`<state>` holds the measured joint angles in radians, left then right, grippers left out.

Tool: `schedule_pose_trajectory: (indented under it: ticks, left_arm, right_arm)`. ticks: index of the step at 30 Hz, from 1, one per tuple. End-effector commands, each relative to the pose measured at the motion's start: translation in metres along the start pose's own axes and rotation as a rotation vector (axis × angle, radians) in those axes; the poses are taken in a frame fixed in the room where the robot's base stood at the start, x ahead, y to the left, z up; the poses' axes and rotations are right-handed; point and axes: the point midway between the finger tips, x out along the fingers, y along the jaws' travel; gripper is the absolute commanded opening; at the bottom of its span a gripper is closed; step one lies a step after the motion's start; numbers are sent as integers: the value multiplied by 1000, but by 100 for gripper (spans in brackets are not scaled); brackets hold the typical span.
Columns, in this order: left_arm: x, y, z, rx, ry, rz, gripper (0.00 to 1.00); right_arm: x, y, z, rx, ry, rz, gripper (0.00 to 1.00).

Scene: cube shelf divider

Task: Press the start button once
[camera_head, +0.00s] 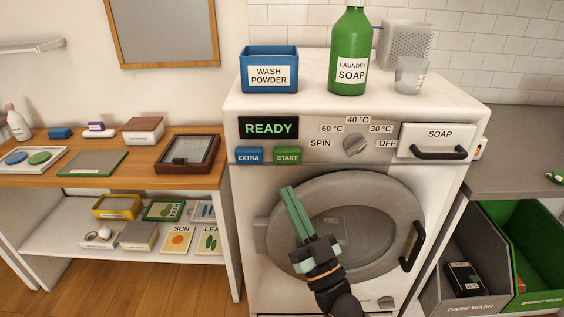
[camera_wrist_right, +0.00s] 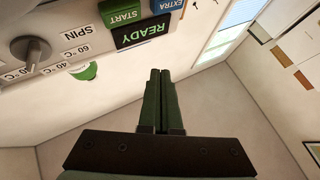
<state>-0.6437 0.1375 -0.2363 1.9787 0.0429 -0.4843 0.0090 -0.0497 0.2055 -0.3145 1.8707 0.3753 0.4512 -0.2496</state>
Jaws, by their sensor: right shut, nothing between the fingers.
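The green START button (camera_head: 287,155) is on the front panel of the white washing machine (camera_head: 270,108), right of the blue EXTRA button (camera_head: 248,155). The display (camera_head: 268,128) above them reads READY. My right gripper (camera_head: 288,190) is shut and empty, in front of the machine, its fingertips a little below the START button in the head view. In the right wrist view the fingertips (camera_wrist_right: 160,72) appear apart from the START button (camera_wrist_right: 125,14), which shows upside down at the top. My left gripper is not in view.
A dial (camera_head: 355,145) and a soap drawer (camera_head: 437,136) with a dark handle share the panel. The round door (camera_head: 400,200) is closed below. A blue powder box (camera_head: 268,70), green soap bottle (camera_head: 350,55) and cup (camera_head: 410,75) stand on top.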

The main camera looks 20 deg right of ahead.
Motion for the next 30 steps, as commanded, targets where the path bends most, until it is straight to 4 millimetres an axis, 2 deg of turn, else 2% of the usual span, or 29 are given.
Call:
schedule_pose_trajectory:
  ticks: [8,16,24,30]
  left_arm:
    - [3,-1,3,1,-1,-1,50]
    - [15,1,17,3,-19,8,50]
    - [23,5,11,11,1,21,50]
    - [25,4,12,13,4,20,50]
  right_arm:
    - [4,3,5,-1,-3,-1,0]
    - [27,21,25,-3,-2,-2,0]
    - [51,38,41,-2,-2,-1,0]
    - [59,44,45,0,-3,0,0]
